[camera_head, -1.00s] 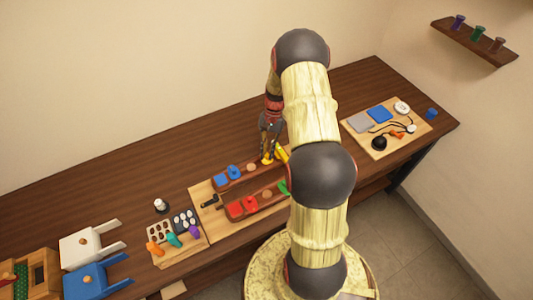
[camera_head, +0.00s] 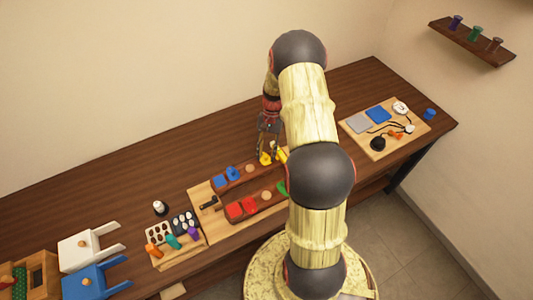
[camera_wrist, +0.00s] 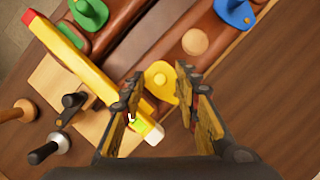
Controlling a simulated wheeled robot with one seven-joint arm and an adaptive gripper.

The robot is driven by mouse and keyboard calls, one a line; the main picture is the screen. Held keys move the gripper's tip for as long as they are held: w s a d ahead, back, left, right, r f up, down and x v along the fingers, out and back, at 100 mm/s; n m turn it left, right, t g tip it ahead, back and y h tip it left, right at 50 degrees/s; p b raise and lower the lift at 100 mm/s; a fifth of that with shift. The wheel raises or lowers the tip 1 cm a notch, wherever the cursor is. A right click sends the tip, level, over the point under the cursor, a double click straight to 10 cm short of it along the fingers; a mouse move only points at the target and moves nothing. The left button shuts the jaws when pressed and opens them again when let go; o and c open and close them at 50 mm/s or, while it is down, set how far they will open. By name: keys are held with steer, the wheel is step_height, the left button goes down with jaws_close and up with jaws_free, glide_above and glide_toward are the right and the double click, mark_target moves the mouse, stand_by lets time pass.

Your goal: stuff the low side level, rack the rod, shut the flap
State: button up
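My gripper (camera_wrist: 163,88) is open, its two fingers on either side of a yellow teardrop-shaped piece (camera_wrist: 160,77) with a round knob; I cannot tell whether they touch it. The piece lies by the end of a brown padded panel (camera_wrist: 155,35). A yellow and red rod-like bar (camera_wrist: 75,62) with a pale end runs diagonally beside the left finger. In the head view, the gripper (camera_head: 268,155) is over the yellow piece (camera_head: 265,160), behind my arm. Two brown panels carry blue pieces (camera_head: 226,174) and red pieces (camera_head: 242,208). I cannot identify the flap.
A wooden block tray (camera_head: 160,236) with colored pegs stands left, near white (camera_head: 85,246) and blue (camera_head: 88,281) stool-like items. A board (camera_head: 362,145) with pads and cords lies right. A wall shelf (camera_head: 470,44) holds cups. The table behind the panels is clear.

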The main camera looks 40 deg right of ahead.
steer(key=shift+r, duration=0.1)
steer(key=v, duration=1.1)
steer(key=shift+r, duration=0.4)
steer(key=shift+w+d, duration=0.15)
steer(key=s+a+r+n+t+h+b, duration=0.1)
steer(key=s+a+r+n+b, duration=0.3)
steer(key=a, duration=0.6)
steer(key=s+a+r+n+t+h+b, duration=0.1)
steer(key=s+a+r+n+t+b, duration=0.3)
steer(key=s+a, duration=0.4)
steer(key=s+a+r+n+t+h+b, duration=0.2)
steer(key=s+a+r+b, duration=0.3)
steer(key=a, duration=0.8)
steer(key=shift+s+r+n+t, duration=0.35)
steer(key=shift+s+n+t, duration=0.15)
steer(key=shift+s+n, duration=0.45)
